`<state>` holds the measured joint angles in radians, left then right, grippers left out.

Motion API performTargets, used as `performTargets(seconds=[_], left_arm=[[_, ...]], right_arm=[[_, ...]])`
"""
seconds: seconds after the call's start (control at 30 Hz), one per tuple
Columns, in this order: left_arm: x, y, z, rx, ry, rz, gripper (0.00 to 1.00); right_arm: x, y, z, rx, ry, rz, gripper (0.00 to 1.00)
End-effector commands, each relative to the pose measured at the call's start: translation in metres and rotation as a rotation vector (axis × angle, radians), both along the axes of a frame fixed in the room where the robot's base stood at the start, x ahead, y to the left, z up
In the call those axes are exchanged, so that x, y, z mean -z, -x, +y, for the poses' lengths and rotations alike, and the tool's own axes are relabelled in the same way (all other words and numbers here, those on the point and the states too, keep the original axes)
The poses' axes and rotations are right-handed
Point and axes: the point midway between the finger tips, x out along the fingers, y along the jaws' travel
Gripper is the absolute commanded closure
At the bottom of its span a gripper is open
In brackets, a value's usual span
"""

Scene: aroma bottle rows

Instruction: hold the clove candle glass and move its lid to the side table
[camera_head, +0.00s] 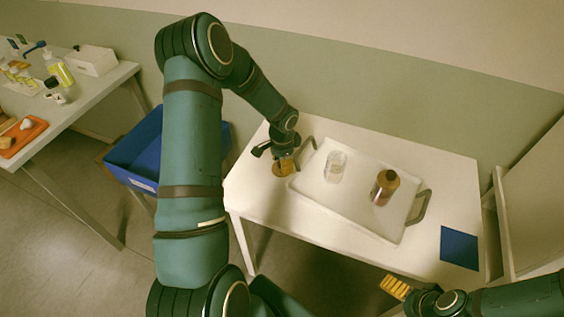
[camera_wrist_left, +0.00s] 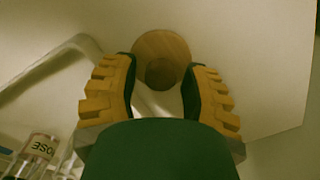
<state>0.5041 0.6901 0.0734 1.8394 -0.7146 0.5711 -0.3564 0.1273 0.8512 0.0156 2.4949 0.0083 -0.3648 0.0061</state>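A round wooden lid (camera_head: 284,168) is at the left end of the white side table, just beside the tray. My left gripper (camera_head: 285,157) is over it, pointing down. In the left wrist view the lid (camera_wrist_left: 176,45) and its darker knob (camera_wrist_left: 160,74) lie between the fingertips, with gaps on both sides, so the gripper is open. I cannot tell whether the lid rests on the table. An open clear glass (camera_head: 335,167) stands on the tray; its label is unreadable here. My right gripper (camera_head: 395,287) is low, in front of the table; its opening is unclear.
The white tray (camera_head: 330,205) with grey handles also holds an amber bottle (camera_head: 384,187). A blue square (camera_head: 459,247) lies at the table's right. A blue bin (camera_head: 145,160) stands left of the table. A cluttered table (camera_head: 85,90) is further left.

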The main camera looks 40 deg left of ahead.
Motion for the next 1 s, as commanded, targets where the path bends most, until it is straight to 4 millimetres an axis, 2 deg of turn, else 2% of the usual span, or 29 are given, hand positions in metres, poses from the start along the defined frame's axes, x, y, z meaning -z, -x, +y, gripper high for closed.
performTargets(seconds=[0.17, 0.27, 0.7, 0.83, 1.0], left_arm=[[-0.005, 0.0, 0.0, 0.0, 0.0, 0.0, 0.55], [-0.017, -0.001, 0.001, -0.002, -0.001, -0.003, 0.55], [-0.102, 0.0, 0.0, 0.0, -0.002, -0.003, 0.55], [-0.116, 0.0, 0.0, -0.001, 0.0, -0.001, 0.55], [-0.123, 0.0, -0.001, 0.0, 0.0, 0.0, 0.55]], right_arm=[[-0.004, -0.001, 0.0, 0.002, 0.0, -0.002, 0.0], [-0.005, -0.002, 0.0, 0.002, 0.0, -0.003, 0.0], [-0.016, -0.005, -0.001, 0.01, 0.003, -0.012, 0.0], [-0.018, -0.006, -0.001, 0.011, 0.003, -0.014, 0.0], [-0.018, -0.006, -0.001, 0.011, 0.003, -0.014, 0.0]])
